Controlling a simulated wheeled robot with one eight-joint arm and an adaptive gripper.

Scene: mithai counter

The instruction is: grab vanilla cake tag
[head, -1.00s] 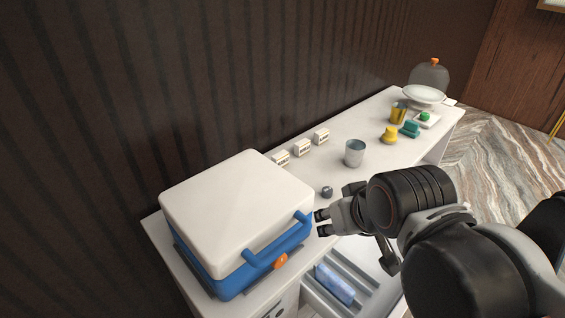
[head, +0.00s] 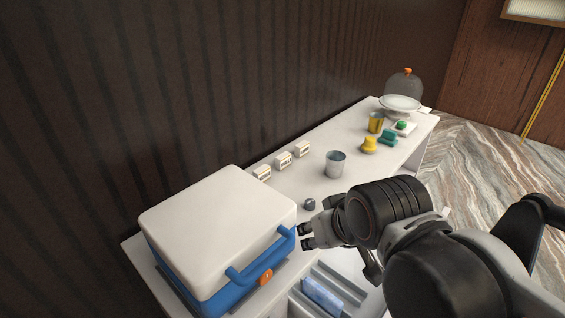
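Several small white tags with dark lettering stand in a row on the white counter along the wall: a near tag (head: 262,173), a middle tag (head: 283,159) and a far tag (head: 302,149). The lettering is too small to read, so I cannot tell which is the vanilla cake tag. My gripper (head: 304,236) is right of the cooler's handle, nearer to me than the tags and apart from them. Its fingertips point left and look a little apart, with nothing seen between them.
A blue cooler with a white lid (head: 215,235) fills the counter's near end. A grey knob-like item (head: 309,204) and a metal cup (head: 335,164) stand near the tags. Yellow and green items (head: 369,145), a gold cup (head: 376,122) and a domed cake stand (head: 400,104) are farther back. An open drawer (head: 345,287) is below.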

